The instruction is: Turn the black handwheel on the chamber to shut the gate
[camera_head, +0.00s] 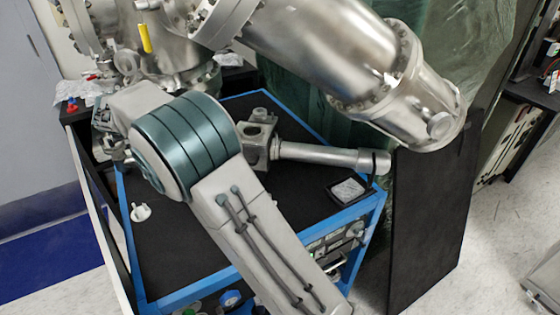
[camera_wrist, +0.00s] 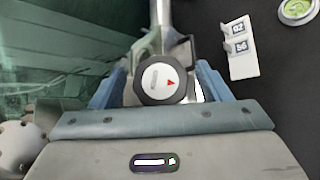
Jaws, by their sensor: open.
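The black handwheel (camera_wrist: 160,83) shows in the wrist view, with a white face bearing a grey bar and a red triangle pointing right. My gripper (camera_wrist: 158,78) is open, with one blue finger on each side of the wheel. The wheel appears between the fingers; I cannot tell whether either finger touches it. A metal shaft or tube runs up behind the wheel. In the head view the steel chamber (camera_head: 310,45) fills the top, and my arm reaches toward the left side of the cart. The wheel cannot be made out there.
A blue-framed cart (camera_head: 290,120) with a black top stands below the chamber. It carries a metal pipe fitting (camera_head: 320,155), a small black tray (camera_head: 348,190) and a white piece (camera_head: 140,212). A black panel (camera_head: 430,220) stands at right. A white numbered tag (camera_wrist: 240,48) lies beside the wheel.

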